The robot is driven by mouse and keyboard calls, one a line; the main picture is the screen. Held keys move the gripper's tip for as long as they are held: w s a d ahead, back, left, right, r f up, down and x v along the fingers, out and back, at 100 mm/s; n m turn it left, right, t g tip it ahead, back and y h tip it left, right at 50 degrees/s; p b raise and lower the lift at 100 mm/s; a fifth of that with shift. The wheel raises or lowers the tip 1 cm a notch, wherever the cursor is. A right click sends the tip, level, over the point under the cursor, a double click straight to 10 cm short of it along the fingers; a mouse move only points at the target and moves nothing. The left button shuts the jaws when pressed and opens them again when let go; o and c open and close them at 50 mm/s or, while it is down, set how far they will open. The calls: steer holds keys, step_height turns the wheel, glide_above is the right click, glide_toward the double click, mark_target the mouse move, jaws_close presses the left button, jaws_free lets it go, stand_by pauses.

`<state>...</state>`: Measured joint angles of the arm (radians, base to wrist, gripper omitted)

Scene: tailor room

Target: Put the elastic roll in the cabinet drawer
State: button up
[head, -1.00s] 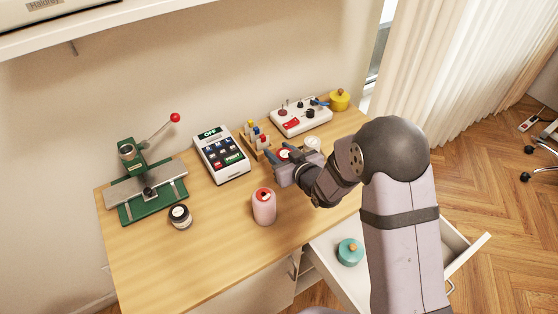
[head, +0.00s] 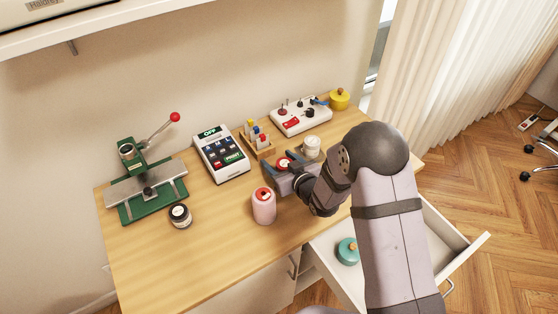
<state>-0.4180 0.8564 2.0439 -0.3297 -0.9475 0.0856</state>
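My gripper (head: 284,162) is low over the desk, right of the pink container, its fingers apart. A small round red-topped thing (head: 283,164) shows between the fingers; whether they press on it is unclear. A white roll-like item (head: 311,146) stands just behind the gripper. I cannot tell for sure which of these two is the elastic roll. The cabinet drawer (head: 468,256) is pulled open below the desk's right front, partly hidden by my arm.
The pink red-topped container (head: 264,206) stands close left of my gripper. A pen holder (head: 258,143), a button device (head: 221,154), a white control box (head: 301,117) and a yellow pot (head: 339,99) stand behind. A green press (head: 147,187) and a dark-lidded jar (head: 180,216) are left.

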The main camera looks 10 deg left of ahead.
steer(key=shift+r, duration=0.15)
steer(key=shift+r, duration=0.15)
steer(key=shift+s+d, duration=0.2)
steer(key=shift+s, duration=0.05)
steer(key=shift+o, duration=0.4)
steer(key=b+v, duration=0.1)
steer(key=v, duration=1)
steer(key=shift+s+d+b, duration=0.15)
steer(key=shift+b, duration=0.25)
